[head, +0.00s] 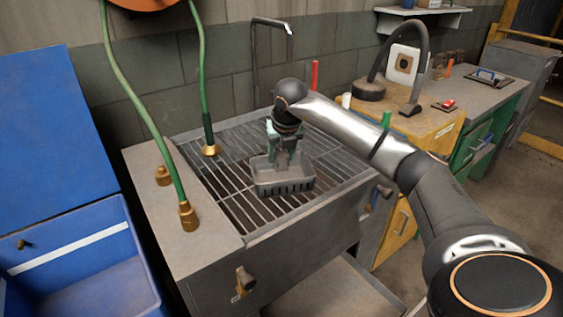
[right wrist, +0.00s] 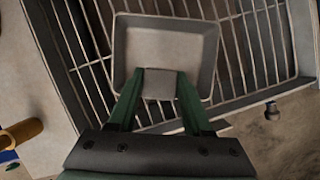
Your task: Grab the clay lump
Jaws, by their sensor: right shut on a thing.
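A small grey tray (head: 285,183) with slotted sides rests on the metal grate of the sink. My right gripper (head: 283,163) points down into it from above. In the right wrist view the tray (right wrist: 121,60) is a pale rounded rectangle, and the gripper's green fingers (right wrist: 160,84) are shut on a small grey lump (right wrist: 159,86), which looks like the clay lump. The lump is over or in the tray's near part; I cannot tell whether it touches the floor. In the head view the fingers and tray wall mostly hide it. My left gripper is not in view.
The sink's grate (head: 225,178) is otherwise mostly bare. Green hoses with brass ends (head: 188,216) hang at its left. A black tap (head: 254,65) stands behind. A blue bin (head: 90,265) is at left, and a wooden cabinet (head: 425,130) at right.

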